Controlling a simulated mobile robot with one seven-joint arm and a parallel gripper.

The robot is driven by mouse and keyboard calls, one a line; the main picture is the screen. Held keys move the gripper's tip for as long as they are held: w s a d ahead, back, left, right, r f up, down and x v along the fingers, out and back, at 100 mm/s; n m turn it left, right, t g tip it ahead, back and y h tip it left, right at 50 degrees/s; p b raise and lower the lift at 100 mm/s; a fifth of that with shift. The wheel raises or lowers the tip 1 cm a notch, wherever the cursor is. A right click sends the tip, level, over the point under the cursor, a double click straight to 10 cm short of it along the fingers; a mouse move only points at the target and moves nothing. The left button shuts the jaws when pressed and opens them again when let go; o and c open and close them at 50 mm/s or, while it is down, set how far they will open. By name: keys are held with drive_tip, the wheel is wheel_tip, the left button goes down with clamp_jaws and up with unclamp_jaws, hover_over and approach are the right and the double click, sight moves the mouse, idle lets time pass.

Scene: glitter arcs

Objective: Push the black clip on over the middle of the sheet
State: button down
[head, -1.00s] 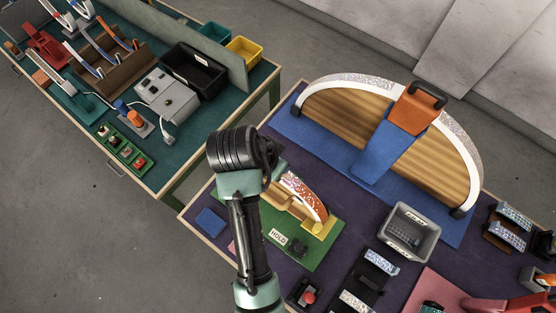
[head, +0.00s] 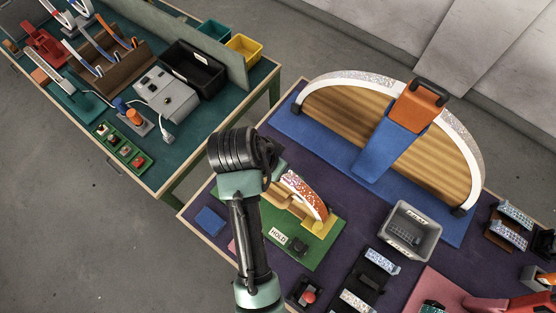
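My dark wrist and arm stand just left of the sheet and cover part of the board. My gripper's fingers are hidden behind the wrist, so I cannot see whether they are open or hold anything. I cannot make out a clip on the visible part of the sheet.
Behind stands a large wooden half-round (head: 365,115) with a white glitter strip, a blue pad and an orange block (head: 415,108). A grey bin (head: 416,247) with dark pieces is to the right. A red button (head: 309,297) is in front. Purple table (head: 345,205) shows between them.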

drive_tip(key=shift+f, duration=0.35)
idle(0.4)
drive_tip(key=c, duration=0.7)
unclamp_jaws()
drive_tip(key=shift+o, duration=0.2)
drive_tip(key=o, duration=0.4)
drive_tip(key=shift+c, duration=0.2)
drive_tip(key=shift+r, duration=0.1)
drive_tip(key=shift+r+p, duration=2.3)
drive_tip(key=shift+r, duration=1.65)
